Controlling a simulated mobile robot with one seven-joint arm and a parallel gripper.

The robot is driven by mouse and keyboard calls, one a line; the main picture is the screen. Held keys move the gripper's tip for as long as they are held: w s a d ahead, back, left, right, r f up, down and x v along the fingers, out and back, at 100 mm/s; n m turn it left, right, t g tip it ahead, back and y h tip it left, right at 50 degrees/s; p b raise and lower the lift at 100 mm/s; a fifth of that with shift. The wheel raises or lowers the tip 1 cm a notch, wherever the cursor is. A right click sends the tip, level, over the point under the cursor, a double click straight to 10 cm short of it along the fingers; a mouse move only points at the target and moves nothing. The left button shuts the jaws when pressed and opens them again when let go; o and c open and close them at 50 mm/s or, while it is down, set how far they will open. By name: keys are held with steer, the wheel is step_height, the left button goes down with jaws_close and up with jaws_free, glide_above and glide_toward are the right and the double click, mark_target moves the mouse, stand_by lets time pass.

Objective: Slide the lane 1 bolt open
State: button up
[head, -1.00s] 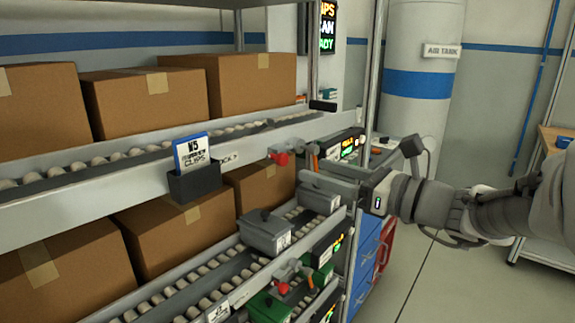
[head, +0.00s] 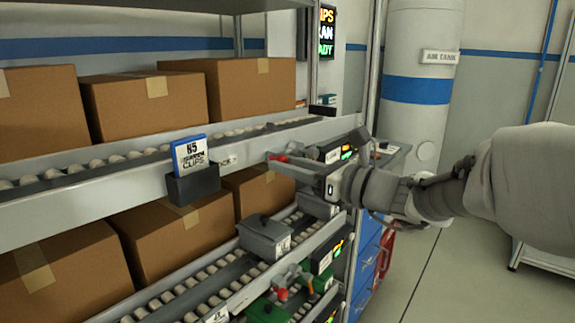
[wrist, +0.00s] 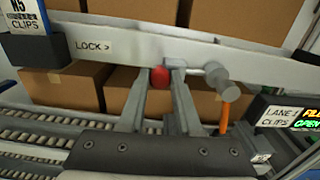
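The bolt's red knob (head: 279,158) sits on the upper rail's front face, right of a "LOCK >" label (wrist: 93,46). In the wrist view the red knob (wrist: 159,77) shows between the tips of my gripper (wrist: 162,80). The two fingers are apart, one on each side of the knob; I cannot tell whether either touches it. A grey cylindrical fitting (wrist: 216,74) with an orange lever (wrist: 225,113) is just right of the knob. In the head view my gripper (head: 281,164) reaches the rail from the right and partly covers the bolt.
A lit lane sign (wrist: 290,116) stands close to the right of my gripper. Cartons (head: 143,103) fill the roller shelves above and below. A grey lidded bin (head: 265,237) sits on the lower lane. A clips card holder (head: 193,186) hangs left. Open floor (head: 450,280) lies right.

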jaws_close()
stand_by(1.0)
